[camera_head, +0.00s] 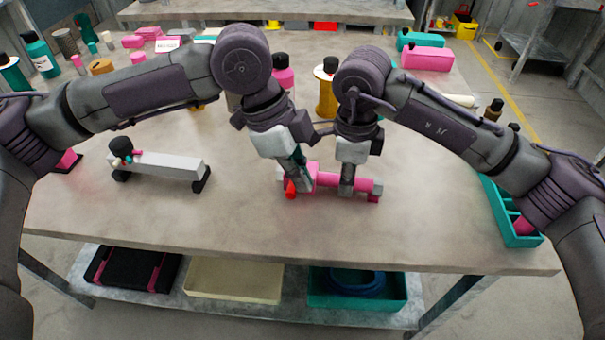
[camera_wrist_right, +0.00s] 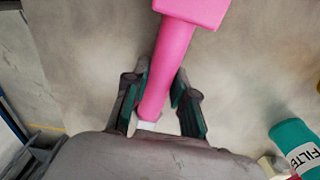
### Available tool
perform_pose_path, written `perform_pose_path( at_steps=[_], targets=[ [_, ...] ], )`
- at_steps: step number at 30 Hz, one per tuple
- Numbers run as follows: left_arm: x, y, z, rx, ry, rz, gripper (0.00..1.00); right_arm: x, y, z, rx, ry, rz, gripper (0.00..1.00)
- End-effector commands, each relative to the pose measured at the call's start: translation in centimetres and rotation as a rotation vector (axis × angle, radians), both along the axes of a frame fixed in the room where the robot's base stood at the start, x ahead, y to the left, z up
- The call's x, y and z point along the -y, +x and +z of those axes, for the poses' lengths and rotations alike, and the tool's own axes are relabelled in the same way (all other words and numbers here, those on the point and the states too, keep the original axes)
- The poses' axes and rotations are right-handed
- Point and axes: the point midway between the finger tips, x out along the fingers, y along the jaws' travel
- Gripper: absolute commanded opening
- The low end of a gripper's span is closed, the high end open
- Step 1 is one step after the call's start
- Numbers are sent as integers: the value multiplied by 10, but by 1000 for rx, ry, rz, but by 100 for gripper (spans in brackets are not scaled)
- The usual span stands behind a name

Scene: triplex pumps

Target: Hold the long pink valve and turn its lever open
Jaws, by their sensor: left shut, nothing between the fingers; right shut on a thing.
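The long pink valve (camera_head: 327,179) lies level above or on the front middle of the table; I cannot tell whether it touches the top. My right gripper (camera_head: 346,188) is shut around its pink tube, right of the valve's middle. In the right wrist view the pink tube (camera_wrist_right: 170,62) runs between the fingers of my right gripper (camera_wrist_right: 160,105), with a wider pink block at the top edge. My left gripper (camera_head: 301,184) is shut and empty at the valve's left end, close beside the red lever (camera_head: 290,188). The fingers partly hide the lever, so its exact angle is unclear.
A grey bar on black feet (camera_head: 170,166) stands to the left. A teal tray (camera_head: 510,215) sits at the right edge. Bottles and pink blocks crowd the back, with a yellow spool (camera_head: 327,98) behind my grippers. The table front (camera_head: 250,235) is clear.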

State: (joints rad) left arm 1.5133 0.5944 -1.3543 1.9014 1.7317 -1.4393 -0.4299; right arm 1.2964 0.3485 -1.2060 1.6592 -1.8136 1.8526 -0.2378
Motion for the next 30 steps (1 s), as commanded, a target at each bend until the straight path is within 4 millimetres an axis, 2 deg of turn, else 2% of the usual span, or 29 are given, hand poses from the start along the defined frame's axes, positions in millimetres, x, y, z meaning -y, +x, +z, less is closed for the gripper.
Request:
perform_pose_path(
  at_steps=[10, 20, 30],
  targets=[
    [-6, 0, -1, -3, 0, -92, 0, 0, 0, 1, 1, 0, 0, 0],
    [-23, 2, -1, -3, -1, -331, 0, 0, 0, 1, 1, 0, 0, 0],
    [-41, 10, -1, -2, 0, -337, 0, 0, 0, 1, 1, 0, 0, 0]
  ],
)
